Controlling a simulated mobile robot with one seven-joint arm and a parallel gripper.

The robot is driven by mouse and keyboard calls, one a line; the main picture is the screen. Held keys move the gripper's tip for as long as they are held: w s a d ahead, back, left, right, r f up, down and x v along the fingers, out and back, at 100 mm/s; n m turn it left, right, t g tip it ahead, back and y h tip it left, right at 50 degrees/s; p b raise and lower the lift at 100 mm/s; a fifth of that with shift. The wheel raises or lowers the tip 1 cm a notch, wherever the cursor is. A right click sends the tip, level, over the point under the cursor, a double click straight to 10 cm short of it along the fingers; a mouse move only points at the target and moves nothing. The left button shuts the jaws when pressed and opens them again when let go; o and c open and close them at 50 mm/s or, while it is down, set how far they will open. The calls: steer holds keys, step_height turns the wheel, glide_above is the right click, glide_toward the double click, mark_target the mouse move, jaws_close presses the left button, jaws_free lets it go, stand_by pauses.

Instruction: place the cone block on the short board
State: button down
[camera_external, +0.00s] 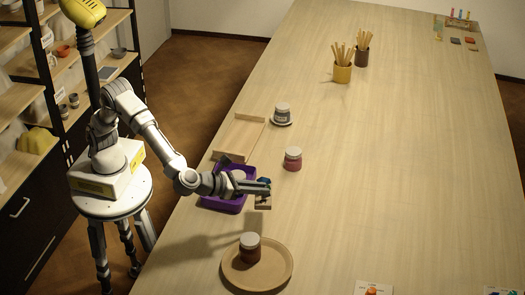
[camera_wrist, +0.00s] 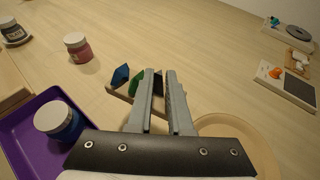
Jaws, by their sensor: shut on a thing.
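My gripper (camera_external: 266,188) is shut on the cone block (camera_external: 263,203), a small wooden block with blue, green and dark cones on it. In the wrist view my fingers (camera_wrist: 160,76) close around its dark end, and the block (camera_wrist: 121,92) shows to their left, partly hidden by them. It hangs over the right edge of the purple tray; its height is hard to tell.
The purple tray (camera_external: 211,204) holds a white-lidded blue jar (camera_wrist: 58,121). A red jar (camera_external: 293,159) and a grey jar (camera_external: 282,114) on a saucer stand right of the board. A round wooden tray (camera_external: 284,272) bears a dark red jar (camera_external: 250,247). The table's middle is clear.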

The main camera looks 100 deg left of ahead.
steer(key=s+a+r+n+g+y+p, duration=0.1)
steer(key=s+a+n+g+y+p, duration=0.15)
steer(key=a, duration=0.55)
steer(key=s+a+r+n+g+y+p, duration=0.1)
steer(key=s+a+n+g+y, duration=0.2)
steer(key=a, duration=0.5)
steer(key=n+g, duration=0.6)
glide_above(243, 142)
steer(key=shift+m, duration=0.25)
step_height(243, 142, down, 6)
steer(key=shift+f+p, duration=0.15)
steer(key=shift+p, duration=0.3)
steer(key=shift+f, duration=1.8)
steer(key=shift+f, duration=0.1)
steer(key=c, duration=1.3)
jaws_free()
steer(key=shift+f, duration=0.1)
steer(key=o, duration=0.5)
steer(key=shift+c, duration=0.2)
